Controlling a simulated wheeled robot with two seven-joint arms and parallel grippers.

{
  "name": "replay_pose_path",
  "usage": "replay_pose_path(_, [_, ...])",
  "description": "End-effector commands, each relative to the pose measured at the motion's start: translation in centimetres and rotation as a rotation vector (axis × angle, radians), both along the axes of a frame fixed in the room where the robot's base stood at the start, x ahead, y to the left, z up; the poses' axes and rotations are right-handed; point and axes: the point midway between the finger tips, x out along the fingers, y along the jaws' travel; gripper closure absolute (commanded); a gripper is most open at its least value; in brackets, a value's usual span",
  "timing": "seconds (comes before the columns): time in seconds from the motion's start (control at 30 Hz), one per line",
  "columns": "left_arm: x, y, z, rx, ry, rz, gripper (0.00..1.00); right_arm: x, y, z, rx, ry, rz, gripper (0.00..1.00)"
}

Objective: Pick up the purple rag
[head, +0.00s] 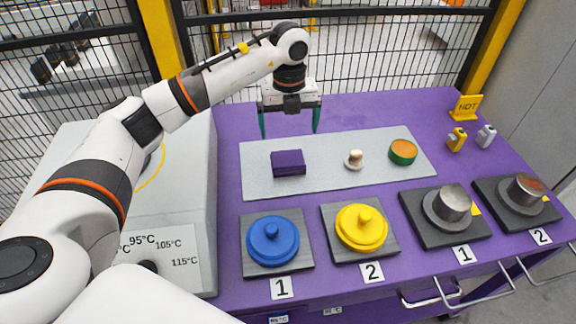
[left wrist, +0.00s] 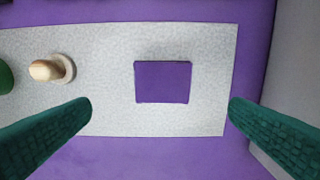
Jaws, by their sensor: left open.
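The purple rag (head: 288,163) is a small folded block. It lies on the left part of the grey mat (head: 350,181) on the purple table. In the left wrist view the rag (left wrist: 162,82) sits between the two green fingers, a little farther up the picture than the fingertips. My left gripper (head: 290,132) is open and empty, with its fingers pointing down above the table behind the rag. The gripper also shows in the left wrist view (left wrist: 160,106). My right gripper is not in view.
A wooden-handled object (head: 354,159) and a green-and-orange round item (head: 402,152) share the mat. Blue (head: 272,241) and yellow (head: 361,228) lidded discs and two metal cylinders stand in front. A grey machine (head: 180,200) is at left, with a black mesh fence behind the table.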

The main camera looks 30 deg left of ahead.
Motion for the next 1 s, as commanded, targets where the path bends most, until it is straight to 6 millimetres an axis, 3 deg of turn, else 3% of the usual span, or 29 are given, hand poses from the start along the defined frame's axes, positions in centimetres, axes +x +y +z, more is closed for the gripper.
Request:
replay_pose_path(0.2, [-0.1, 0.0, -3.6, 0.0, 0.004, 0.001, 0.0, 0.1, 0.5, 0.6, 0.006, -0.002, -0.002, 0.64])
replay_pose_path(0.47, [-0.3, 0.0, -5.7, 0.0, 0.004, 0.0, 0.0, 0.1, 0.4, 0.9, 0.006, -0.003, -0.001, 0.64])
replay_pose_path(0.7, [-0.7, -0.1, -9.2, -0.001, 0.003, 0.0, 0.0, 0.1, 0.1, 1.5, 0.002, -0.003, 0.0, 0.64])
replay_pose_path(1.0, [-0.6, 0.0, -10.1, -0.001, -0.001, 0.0, 0.0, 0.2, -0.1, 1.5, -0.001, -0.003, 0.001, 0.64])
